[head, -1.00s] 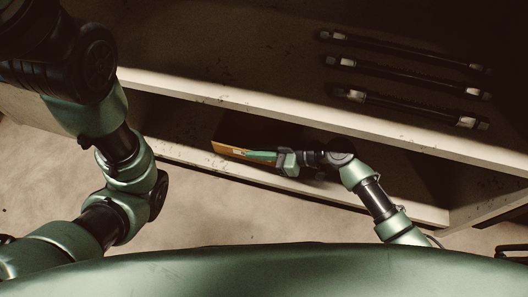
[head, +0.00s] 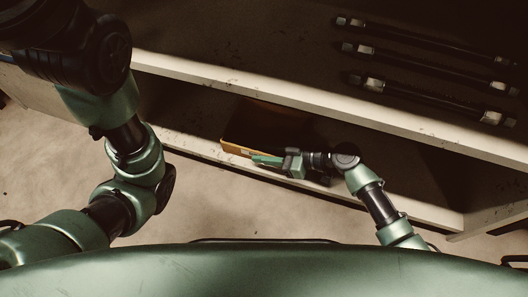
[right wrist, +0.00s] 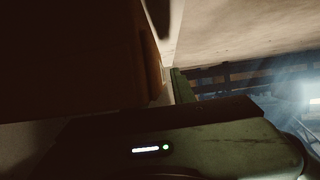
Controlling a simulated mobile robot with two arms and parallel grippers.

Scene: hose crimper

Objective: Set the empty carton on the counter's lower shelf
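The brown carton (head: 237,148) stands on the counter's lower shelf (head: 200,150), close to the front edge and under the upper board. Its front edge is lit orange; the rest is in shadow. My right gripper (head: 266,160) is at the carton's front right side, its green finger along the front edge. In the right wrist view the carton (right wrist: 80,60) fills the left side, and a green finger (right wrist: 180,87) shows beside its edge with a pale gap between them. The gripper looks open; its other finger is hidden. My left gripper is out of view.
Several dark hoses with pale end fittings (head: 430,97) lie on the counter top (head: 240,40). The counter's pale front edge (head: 300,104) runs above the shelf opening. The shelf right of my right arm looks empty but dark. Bare floor (head: 215,205) lies in front.

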